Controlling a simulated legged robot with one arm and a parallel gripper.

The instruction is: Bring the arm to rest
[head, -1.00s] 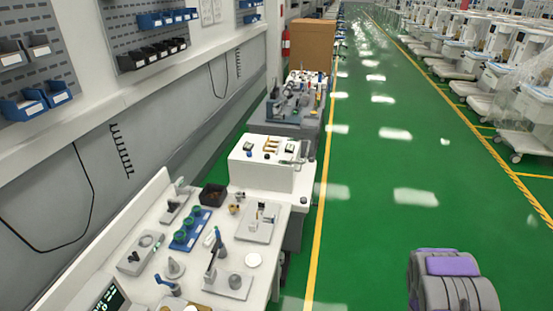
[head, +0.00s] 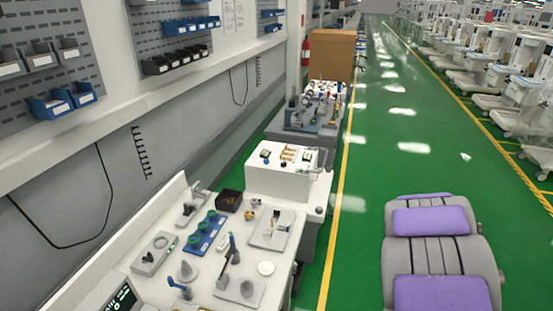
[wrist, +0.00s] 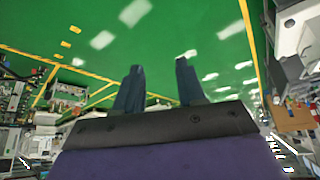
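My gripper (wrist: 160,64) shows in the wrist view with its two dark fingers apart. Nothing is between them, only green floor behind. The gripper touches nothing that I can see. In the head view my arm's grey and purple links fill the lower right, over the green floor. The gripper itself cannot be made out in the head view.
A white workbench (head: 205,290) with small fixtures and a blue tray (head: 205,233) stands on the left. A white cabinet (head: 287,178) and a cardboard box (head: 330,55) are beyond it. Anaesthesia carts (head: 492,98) line the right. The green aisle (head: 398,150) between is clear.

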